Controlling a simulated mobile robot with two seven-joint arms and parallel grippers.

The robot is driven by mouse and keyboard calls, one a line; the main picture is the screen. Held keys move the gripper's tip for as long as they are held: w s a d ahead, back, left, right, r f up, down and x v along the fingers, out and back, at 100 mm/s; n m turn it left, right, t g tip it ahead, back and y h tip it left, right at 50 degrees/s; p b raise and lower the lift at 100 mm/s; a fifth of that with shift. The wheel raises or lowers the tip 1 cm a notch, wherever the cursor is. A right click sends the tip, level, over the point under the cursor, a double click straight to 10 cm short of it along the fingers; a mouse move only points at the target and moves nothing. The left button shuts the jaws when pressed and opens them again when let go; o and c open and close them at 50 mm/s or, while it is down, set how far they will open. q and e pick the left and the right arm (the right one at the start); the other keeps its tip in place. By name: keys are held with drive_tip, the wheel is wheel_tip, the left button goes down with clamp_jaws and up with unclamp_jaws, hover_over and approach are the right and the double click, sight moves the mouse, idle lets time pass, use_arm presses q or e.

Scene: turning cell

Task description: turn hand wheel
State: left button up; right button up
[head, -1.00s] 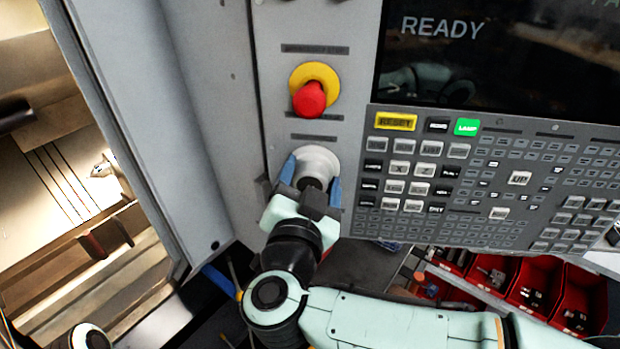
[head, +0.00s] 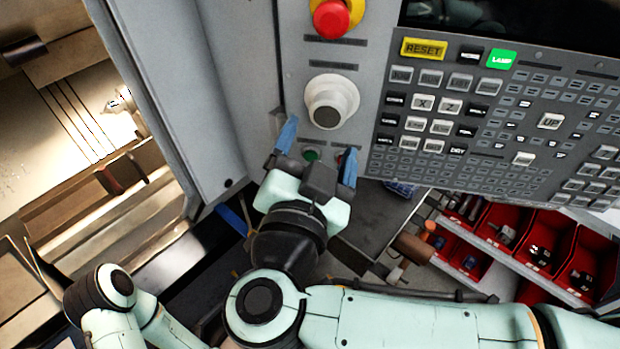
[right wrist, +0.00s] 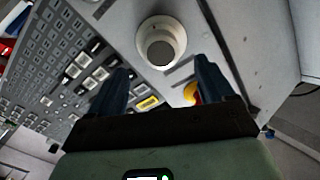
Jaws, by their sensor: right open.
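The hand wheel (head: 331,101) is a white round knob with a grey centre on the control panel, below the red stop button. It also shows in the right wrist view (right wrist: 161,42), beyond the fingertips. My right gripper (head: 317,152) is open, with its blue fingers apart, just below the wheel in the head view. Nothing is between the fingers, and they look clear of the wheel. In the right wrist view the two fingers (right wrist: 162,72) point toward the panel. Part of my left arm shows at the lower left of the head view, but its gripper does not show.
A red stop button (head: 331,18) on a yellow base sits above the wheel. A keypad (head: 470,125) fills the panel to the right. A small green button (head: 311,155) is below the wheel. Red bins (head: 510,230) stand at lower right. The machine's lit interior (head: 75,120) is at left.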

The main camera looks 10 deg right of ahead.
drive_tip(key=v, duration=0.5)
drive_tip(key=shift+s+a+b, duration=0.1)
drive_tip(key=shift+s+b, duration=0.05)
drive_tip(key=shift+b, duration=0.2)
